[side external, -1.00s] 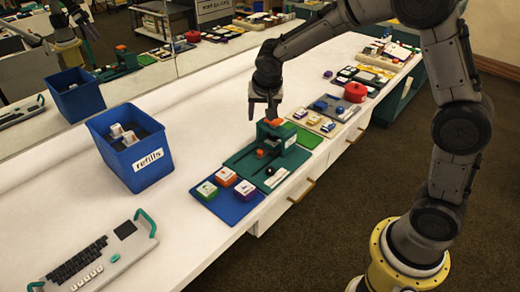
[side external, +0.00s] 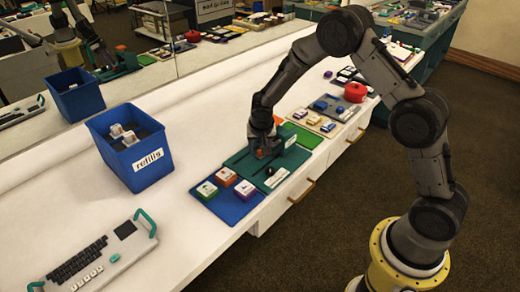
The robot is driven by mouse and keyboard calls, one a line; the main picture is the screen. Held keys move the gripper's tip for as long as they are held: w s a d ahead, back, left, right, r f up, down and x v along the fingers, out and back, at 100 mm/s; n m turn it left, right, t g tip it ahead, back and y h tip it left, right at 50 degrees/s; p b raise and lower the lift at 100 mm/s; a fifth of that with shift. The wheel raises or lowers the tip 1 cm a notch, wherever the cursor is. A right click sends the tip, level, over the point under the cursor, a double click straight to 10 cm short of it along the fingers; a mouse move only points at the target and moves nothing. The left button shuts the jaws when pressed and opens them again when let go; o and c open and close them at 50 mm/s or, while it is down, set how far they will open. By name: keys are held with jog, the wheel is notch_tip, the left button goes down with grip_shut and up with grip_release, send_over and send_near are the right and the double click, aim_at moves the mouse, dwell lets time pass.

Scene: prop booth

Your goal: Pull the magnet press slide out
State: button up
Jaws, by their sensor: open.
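The magnet press (side external: 297,135) is a green block on a dark green base plate (side external: 240,162), partly hidden behind my gripper. A small black knob (side external: 269,171) shows at the front of the press, beside a white label on the plate. My gripper (side external: 264,153) points down at the press, with its fingers low around or beside an orange part there. It is open. I cannot tell whether the fingers touch anything, and the slide itself is hard to make out.
A blue mat (side external: 228,202) with several coloured blocks lies left of the press. A blue "refills" bin (side external: 132,160) and a keyboard tray (side external: 97,255) stand further left. A green mat (side external: 305,136) and a tray of small items (side external: 318,121) lie just beyond the press.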

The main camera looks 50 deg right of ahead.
jog(key=shift+x, duration=0.75)
jog(key=shift+c, duration=0.2)
grip_shut()
dwell(0.8)
